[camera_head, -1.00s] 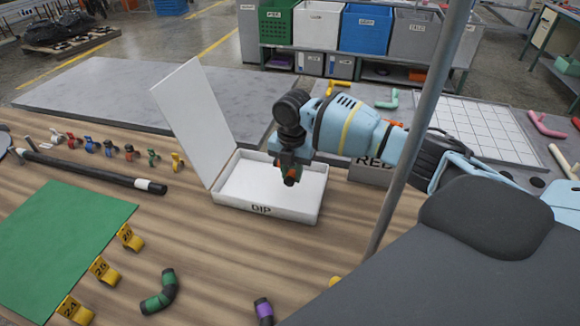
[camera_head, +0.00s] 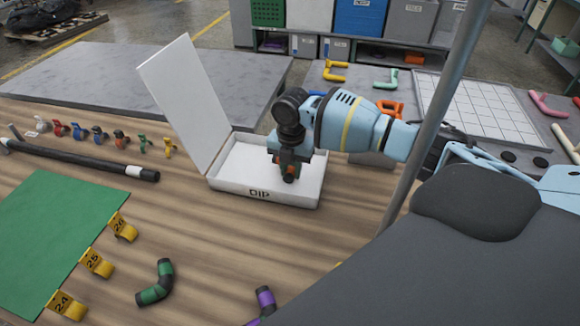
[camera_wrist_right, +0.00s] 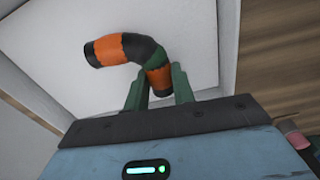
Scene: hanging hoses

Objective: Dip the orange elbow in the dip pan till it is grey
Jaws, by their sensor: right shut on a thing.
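The elbow is a bent tube, orange with dark bands at its bend and end, seen in the right wrist view (camera_wrist_right: 113,49). My right gripper (camera_wrist_right: 158,88) is shut on one leg of it, and the other leg sticks out to the left. In the head view the right gripper (camera_head: 289,168) points down inside the white dip pan (camera_head: 228,187), labelled DIP, and mostly hides the elbow (camera_head: 290,178). Whether the elbow touches the pan floor I cannot tell. The orange still shows clearly. My left gripper is not in view.
The pan's white lid (camera_head: 184,98) stands open at its left. A green-and-black elbow (camera_head: 156,284) and a purple one (camera_head: 265,299) lie in front. A green mat (camera_head: 58,235) with yellow numbered clips is at left. A grey pole (camera_head: 432,120) crosses the right side.

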